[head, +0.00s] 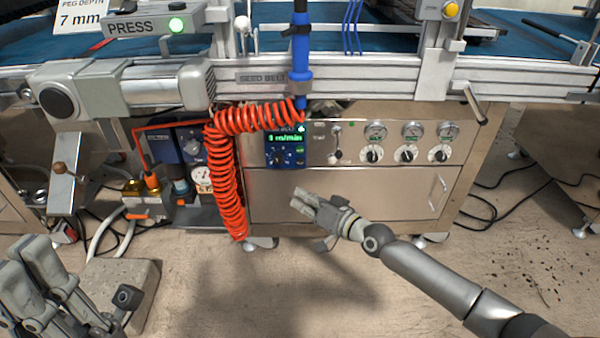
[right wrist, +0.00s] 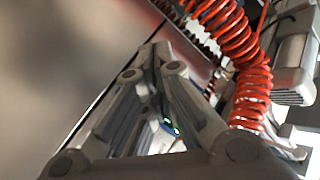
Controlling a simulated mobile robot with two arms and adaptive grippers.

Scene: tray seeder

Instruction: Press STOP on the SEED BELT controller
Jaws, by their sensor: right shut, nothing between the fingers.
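The SEED BELT controller (head: 285,152) is a small blue box on the front of the beige machine cabinet. It has a lit green display, a dark knob and small buttons whose labels are too small to read. Part of its top is close to the orange coiled hose. My right gripper (head: 300,202) is shut and empty, below the controller and apart from it, in front of the cabinet's lower panel. Its closed fingers (right wrist: 155,75) fill the middle of the right wrist view. My left gripper (head: 35,285) is at the lower left, far from the controller; its finger opening is unclear.
The orange coiled hose (head: 228,180) hangs left of the controller and also shows in the right wrist view (right wrist: 250,75). Gauges and knobs (head: 406,142) sit to the right. A blue vertical connector (head: 301,60) is above. Floor in front is mostly clear.

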